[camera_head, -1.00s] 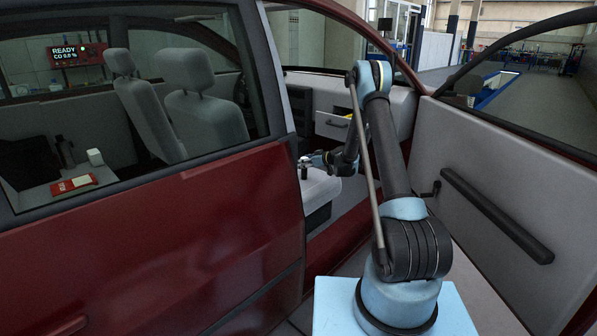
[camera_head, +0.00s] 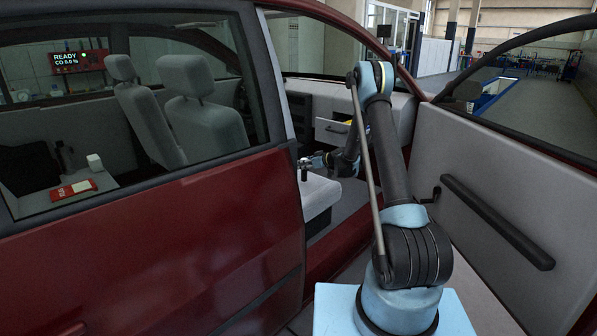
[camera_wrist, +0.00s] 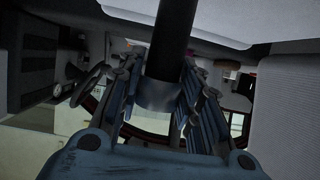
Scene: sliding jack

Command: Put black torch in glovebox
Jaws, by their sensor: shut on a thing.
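The black torch (camera_wrist: 172,45) is a dark upright cylinder in the wrist view, held between the blue fingers of my gripper (camera_wrist: 162,98). In the head view my gripper (camera_head: 312,162) is small, inside the car through the open front door, just above a pale seat cushion. The torch (camera_head: 304,172) shows there as a small dark shape at the gripper's tip. The glovebox (camera_head: 331,131) is a pale compartment in the dashboard, behind and right of the gripper. It appears open, with something yellow at its top edge. Its inside is mostly hidden by my arm.
The pale cushion (camera_head: 318,196) lies close under the gripper. The open front door (camera_head: 490,210) stands right of my arm, and the red rear door (camera_head: 150,255) is at the left. Grey seats (camera_head: 195,115) and a red-and-white box (camera_head: 73,189) show through the window.

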